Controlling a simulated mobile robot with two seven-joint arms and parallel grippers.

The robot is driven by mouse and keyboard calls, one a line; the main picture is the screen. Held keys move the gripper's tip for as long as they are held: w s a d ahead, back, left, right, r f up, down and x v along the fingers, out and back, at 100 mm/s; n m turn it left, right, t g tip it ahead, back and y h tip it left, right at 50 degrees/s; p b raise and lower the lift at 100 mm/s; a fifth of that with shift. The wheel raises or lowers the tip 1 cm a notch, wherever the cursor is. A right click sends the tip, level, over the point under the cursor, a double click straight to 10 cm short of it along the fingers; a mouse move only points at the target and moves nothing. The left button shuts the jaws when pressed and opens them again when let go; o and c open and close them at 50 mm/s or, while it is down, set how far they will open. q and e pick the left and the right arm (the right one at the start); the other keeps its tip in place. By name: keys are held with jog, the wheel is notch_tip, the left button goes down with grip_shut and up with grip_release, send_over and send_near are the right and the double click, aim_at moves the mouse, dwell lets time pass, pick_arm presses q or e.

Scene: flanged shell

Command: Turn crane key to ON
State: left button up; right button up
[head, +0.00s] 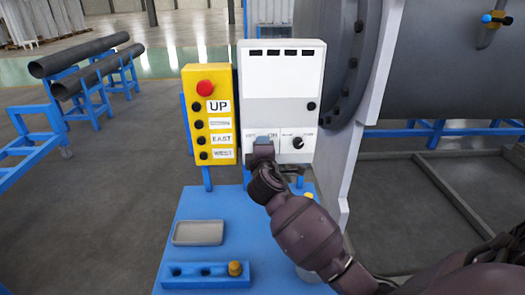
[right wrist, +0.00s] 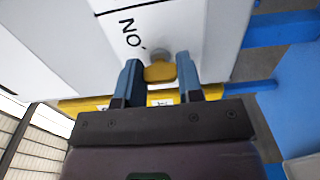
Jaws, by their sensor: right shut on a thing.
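The white control box (head: 281,75) stands upright behind the blue table. My right gripper (head: 264,140) is at its lower left front and covers the crane key in the head view. In the right wrist view the key's yellow head (right wrist: 160,72) sits in a round grey lock (right wrist: 158,56) on the white face. The two blue fingers of my right gripper (right wrist: 160,78) are shut on the key, one on each side. A black label with the letters N and O (right wrist: 130,32) and a black line are beside the lock. My left gripper is not in view.
A yellow button box (head: 209,117) with a red button stands just left of the white box. A black knob (head: 298,142) is right of my gripper. The blue table (head: 240,215) holds a grey tray (head: 199,232) and a blue block (head: 190,276). A large grey flanged shell (head: 445,60) is at right.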

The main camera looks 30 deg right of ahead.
jog(key=m+b, duration=0.1)
jog(key=m, duration=0.3)
jog(key=shift+f+m, duration=0.15)
jog(key=shift+m, duration=0.15)
jog(key=m, duration=0.3)
jog(key=shift+m+b, duration=0.3)
jog(key=shift+m, duration=0.3)
jog(key=o, duration=0.9)
jog(key=shift+o, duration=0.2)
